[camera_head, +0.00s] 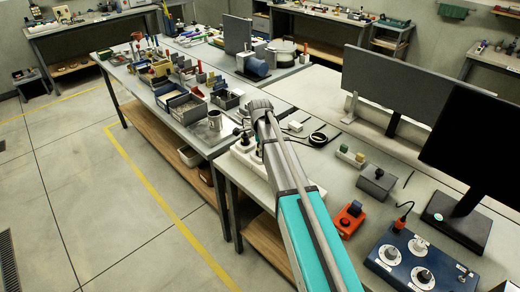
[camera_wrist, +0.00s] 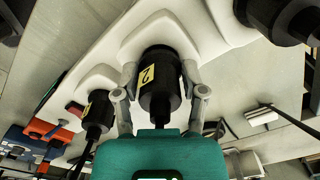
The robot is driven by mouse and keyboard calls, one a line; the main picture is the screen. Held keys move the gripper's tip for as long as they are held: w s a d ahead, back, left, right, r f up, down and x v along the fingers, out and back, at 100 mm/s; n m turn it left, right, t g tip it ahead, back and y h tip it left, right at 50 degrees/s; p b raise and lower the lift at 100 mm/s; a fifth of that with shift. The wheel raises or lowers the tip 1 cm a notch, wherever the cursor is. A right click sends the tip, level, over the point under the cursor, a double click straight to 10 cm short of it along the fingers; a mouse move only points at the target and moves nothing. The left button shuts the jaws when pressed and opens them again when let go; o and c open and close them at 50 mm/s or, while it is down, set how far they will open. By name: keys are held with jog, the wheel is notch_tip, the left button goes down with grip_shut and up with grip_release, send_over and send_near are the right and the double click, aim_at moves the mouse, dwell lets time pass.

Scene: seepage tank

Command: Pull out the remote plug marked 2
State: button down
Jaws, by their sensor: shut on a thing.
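In the wrist view, a black plug marked 2 (camera_wrist: 160,85) on a yellow label stands in a white raised socket. The two grey fingers of my gripper (camera_wrist: 161,92) are on either side of the plug, shut on it. A smaller black plug with a yellow label (camera_wrist: 97,115) sits in the socket to its left; its mark is too small to read. Another black plug (camera_wrist: 280,15) is at the top right. In the head view, my arm reaches the white socket strip (camera_head: 250,163); my arm partly hides the strip and the gripped plug.
A dark blue box with dials (camera_head: 421,262), an orange device (camera_head: 349,218) and a grey box (camera_head: 376,183) stand on the bench right of my arm. A black cable ring (camera_head: 318,139) lies beyond. Two monitors (camera_head: 405,95) stand at the right. The floor at left is clear.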

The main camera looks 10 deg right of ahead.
jog(key=shift+r+p, duration=2.4)
jog(key=shift+r, duration=0.15)
